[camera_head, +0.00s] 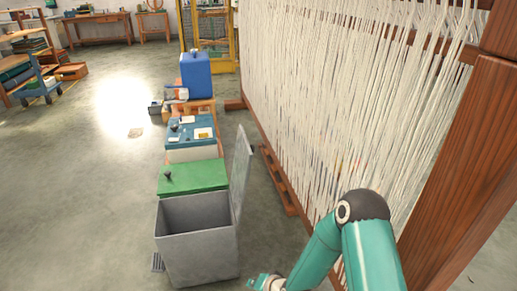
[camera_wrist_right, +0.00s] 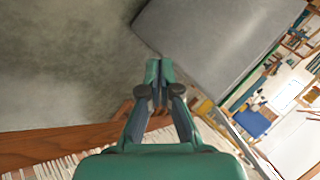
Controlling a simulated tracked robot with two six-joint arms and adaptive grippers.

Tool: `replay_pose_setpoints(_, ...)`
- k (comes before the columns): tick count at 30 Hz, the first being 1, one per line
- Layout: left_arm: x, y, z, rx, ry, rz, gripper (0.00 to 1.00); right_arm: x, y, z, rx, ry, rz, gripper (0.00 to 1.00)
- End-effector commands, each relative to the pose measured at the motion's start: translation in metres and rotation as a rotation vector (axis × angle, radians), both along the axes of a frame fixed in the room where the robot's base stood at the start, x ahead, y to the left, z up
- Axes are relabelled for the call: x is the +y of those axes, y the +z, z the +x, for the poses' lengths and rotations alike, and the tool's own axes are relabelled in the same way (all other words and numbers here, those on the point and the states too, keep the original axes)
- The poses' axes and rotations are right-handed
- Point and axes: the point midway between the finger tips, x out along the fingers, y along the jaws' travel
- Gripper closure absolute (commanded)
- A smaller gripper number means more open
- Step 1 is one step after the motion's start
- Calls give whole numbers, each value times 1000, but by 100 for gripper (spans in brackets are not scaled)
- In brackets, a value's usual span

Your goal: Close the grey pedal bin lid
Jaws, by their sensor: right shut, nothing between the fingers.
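The grey pedal bin (camera_head: 203,258) stands on the floor in the lower middle of the head view, with its top open. Its lid (camera_head: 241,172) stands nearly upright along the bin's right side. My right gripper (camera_head: 264,283) is low at the bottom edge of the head view, right of the bin and apart from it. In the right wrist view the gripper (camera_wrist_right: 159,68) is shut with its fingers together and empty. A large grey surface, seemingly the bin wall (camera_wrist_right: 205,38), lies beyond the fingertips. My left gripper is not in view.
A tall loom frame (camera_head: 465,170) with hanging white threads (camera_head: 330,90) stands close on the right. Behind the bin are a green-topped box (camera_head: 192,177), a blue-topped box (camera_head: 185,133) and a blue container (camera_head: 195,75). The floor (camera_head: 80,200) on the left is clear.

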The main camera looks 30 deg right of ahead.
Motion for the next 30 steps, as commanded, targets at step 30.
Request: replay_pose_setpoints(30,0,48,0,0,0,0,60,-196,271,220,-782,-543,670,100)
